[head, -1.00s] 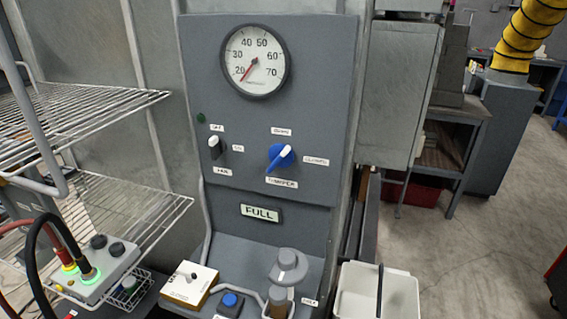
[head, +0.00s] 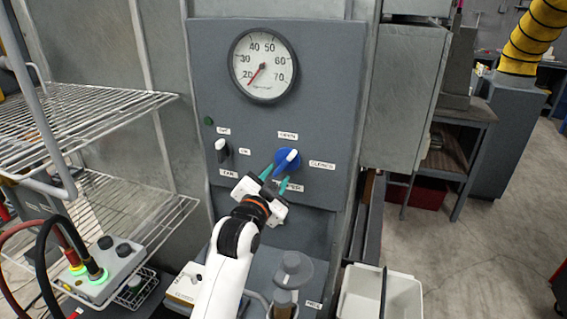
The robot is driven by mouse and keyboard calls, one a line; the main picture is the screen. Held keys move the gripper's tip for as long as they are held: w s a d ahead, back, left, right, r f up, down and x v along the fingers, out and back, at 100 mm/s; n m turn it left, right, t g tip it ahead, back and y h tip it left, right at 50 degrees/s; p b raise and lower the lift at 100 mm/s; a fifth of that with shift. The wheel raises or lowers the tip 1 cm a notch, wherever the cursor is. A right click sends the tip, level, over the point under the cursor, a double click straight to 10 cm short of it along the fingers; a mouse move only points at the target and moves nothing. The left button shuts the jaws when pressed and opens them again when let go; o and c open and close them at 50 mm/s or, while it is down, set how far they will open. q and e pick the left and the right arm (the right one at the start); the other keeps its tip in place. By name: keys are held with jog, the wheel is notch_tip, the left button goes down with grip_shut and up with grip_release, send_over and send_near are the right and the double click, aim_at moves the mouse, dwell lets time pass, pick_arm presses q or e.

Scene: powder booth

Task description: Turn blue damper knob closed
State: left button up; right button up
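The blue damper knob (head: 287,160) sits on the lower right of the grey panel (head: 330,100). Its pointer's white end points up and to the right, towards the label above it. A label reading like "closed" (head: 321,165) is to the knob's right. My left gripper (head: 275,178) is just below the knob, its two green-tipped fingers spread apart and pointing up at it. The fingertips are at the knob's lower edge; I cannot tell whether they touch it. The gripper partly hides the damper label. My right gripper is not in view.
A gauge (head: 262,65) reads near 20. The fan switch (head: 222,150) is left of the knob. A wire rack (head: 90,125) stands at the left. Below are a grey-capped jar (head: 292,268), a white bin (head: 375,290) and a box with cables (head: 105,270).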

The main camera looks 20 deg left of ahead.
aim_at(284, 165)
pick_arm(q)
jog(key=w+p, duration=0.1)
jog(key=w, duration=0.5)
jog(key=shift+d, duration=0.1)
jog(key=shift+s, duration=0.1)
grip_shut()
